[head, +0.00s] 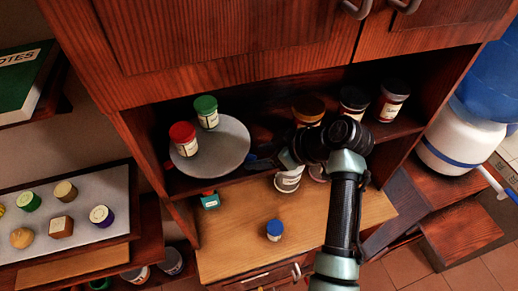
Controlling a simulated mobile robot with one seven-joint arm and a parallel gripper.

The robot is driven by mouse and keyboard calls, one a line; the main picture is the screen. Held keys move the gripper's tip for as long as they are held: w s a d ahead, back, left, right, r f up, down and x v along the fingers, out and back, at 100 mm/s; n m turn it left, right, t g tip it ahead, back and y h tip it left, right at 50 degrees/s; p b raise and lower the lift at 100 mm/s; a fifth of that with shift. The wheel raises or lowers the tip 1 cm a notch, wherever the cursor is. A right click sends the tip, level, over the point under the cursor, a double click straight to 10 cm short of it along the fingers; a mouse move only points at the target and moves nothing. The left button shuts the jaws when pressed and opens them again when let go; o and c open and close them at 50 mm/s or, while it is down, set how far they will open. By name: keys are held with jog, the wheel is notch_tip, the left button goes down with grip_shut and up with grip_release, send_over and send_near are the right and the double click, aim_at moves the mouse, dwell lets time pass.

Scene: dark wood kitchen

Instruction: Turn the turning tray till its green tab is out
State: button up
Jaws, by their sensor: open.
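The turning tray (231,160) is a grey round disc on the shelf of the dark wood cabinet, at centre left. A red-lidded jar (183,138) and a green-lidded jar (207,112) stand on its left part. I cannot make out a green tab on the tray's rim for certain. A small teal block with a pale label (210,201) shows just below the tray's front edge. My gripper (256,162) reaches in from the right, open, with its dark fingers close to the tray's right rim. I cannot tell whether they touch it.
Several jars stand right of the tray, among them a brown-lidded one (308,108) and a dark-lidded one (390,101); my wrist partly hides this area. A blue-lidded jar (274,230) stands on the lighter counter (240,255). A grey board (75,205) with small items lies at left.

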jog(key=shift+w+a+f, duration=0.15)
jog(key=shift+a+f, duration=0.1)
jog(key=shift+f, duration=0.05)
grip_shut()
jog(key=shift+r, duration=0.1)
dwell(1.2)
